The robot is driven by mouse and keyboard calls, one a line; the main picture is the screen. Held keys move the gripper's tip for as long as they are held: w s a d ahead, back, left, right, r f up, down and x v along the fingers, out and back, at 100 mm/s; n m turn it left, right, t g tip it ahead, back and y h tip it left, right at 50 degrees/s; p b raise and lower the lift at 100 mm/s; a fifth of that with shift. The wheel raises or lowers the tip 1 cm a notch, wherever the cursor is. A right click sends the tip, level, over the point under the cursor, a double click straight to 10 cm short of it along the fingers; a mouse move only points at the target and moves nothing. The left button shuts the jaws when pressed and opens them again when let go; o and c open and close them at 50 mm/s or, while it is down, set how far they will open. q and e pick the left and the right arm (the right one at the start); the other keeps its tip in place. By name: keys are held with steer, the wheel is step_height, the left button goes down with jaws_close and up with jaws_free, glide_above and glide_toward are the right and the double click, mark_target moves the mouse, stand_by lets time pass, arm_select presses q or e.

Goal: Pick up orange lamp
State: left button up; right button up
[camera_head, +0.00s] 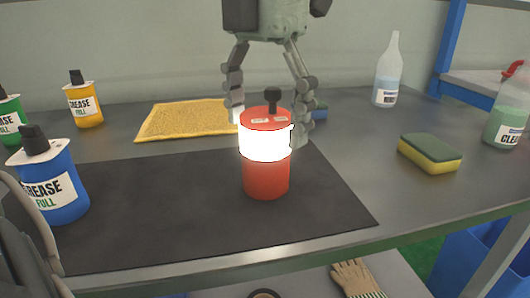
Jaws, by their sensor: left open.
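The orange lamp (266,180) stands upright on the dark mat, with a red-orange body, a glowing white band and a black knob on top. My left gripper (268,122) comes down from above with its fingers spread, one on each side of the lamp's upper part. The right-hand finger is close against the lamp's right edge; I cannot tell whether it touches. The left-hand fingertip is at the lamp's upper left edge. The gripper is open. My right gripper is not in view.
The dark mat (130,215) lies on the grey table. Blue (62,195), yellow (84,105) and green (8,118) grease bottles stand left. A yellow cloth (185,119) lies behind. A sponge (430,152), clear bottle (388,75) and cleaner bottle (508,115) are right.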

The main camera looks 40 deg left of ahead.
mark_target(265, 150)
arm_select(q)
step_height(265, 150, down, 5)
steer(key=shift+w+a+r, duration=0.1)
steer(key=c, duration=1.6)
